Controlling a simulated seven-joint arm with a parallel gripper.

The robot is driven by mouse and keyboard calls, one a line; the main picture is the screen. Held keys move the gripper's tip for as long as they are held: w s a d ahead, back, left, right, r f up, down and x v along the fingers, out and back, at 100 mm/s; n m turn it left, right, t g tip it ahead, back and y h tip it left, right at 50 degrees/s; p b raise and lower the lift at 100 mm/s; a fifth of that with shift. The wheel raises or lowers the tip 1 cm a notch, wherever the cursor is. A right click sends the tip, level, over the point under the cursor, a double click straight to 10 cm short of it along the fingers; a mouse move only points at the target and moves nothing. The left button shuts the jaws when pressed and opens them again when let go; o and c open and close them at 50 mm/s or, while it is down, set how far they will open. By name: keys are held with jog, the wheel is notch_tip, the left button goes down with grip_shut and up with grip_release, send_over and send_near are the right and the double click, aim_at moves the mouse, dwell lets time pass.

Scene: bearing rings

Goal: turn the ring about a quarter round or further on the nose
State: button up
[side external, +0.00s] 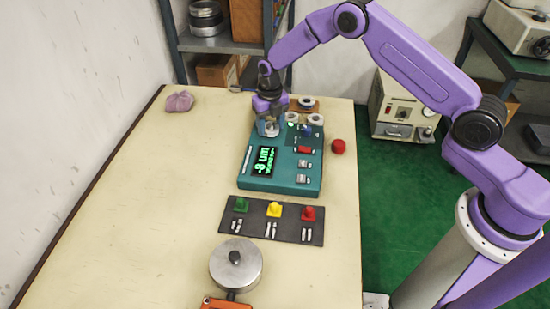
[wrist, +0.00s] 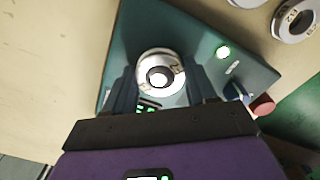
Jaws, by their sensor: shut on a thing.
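A shiny metal ring (wrist: 147,60) sits around the nose (wrist: 158,76) of the teal gauge box (side external: 247,181), which also shows in the wrist view (wrist: 190,30). My gripper (side external: 268,128) reaches down over the back left corner of the box. In the wrist view its two dark fingers (wrist: 162,84) stand on either side of the ring and are shut on it. In the side view the fingers partly hide the ring. The box's green display (side external: 264,161) reads about -8 µm. A green lamp (wrist: 222,52) is lit on the box.
Other rings (side external: 316,119) (wrist: 297,20) lie behind the box. A red cap (side external: 338,146) lies right of it. A dark plate (side external: 256,231) with green, yellow and red bins or buttons and a round metal disc (side external: 235,275) are in front. A pink cloth (side external: 179,101) lies back left; the table's left is clear.

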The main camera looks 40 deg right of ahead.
jog(key=shift+s+f, duration=0.2)
jog(key=shift+f, duration=0.05)
dwell(0.3)
jog(key=o, duration=1.6)
jog(key=shift+w+r, duration=0.15)
jog(key=shift+r, duration=1.55)
jog(key=shift+r, duration=2.5)
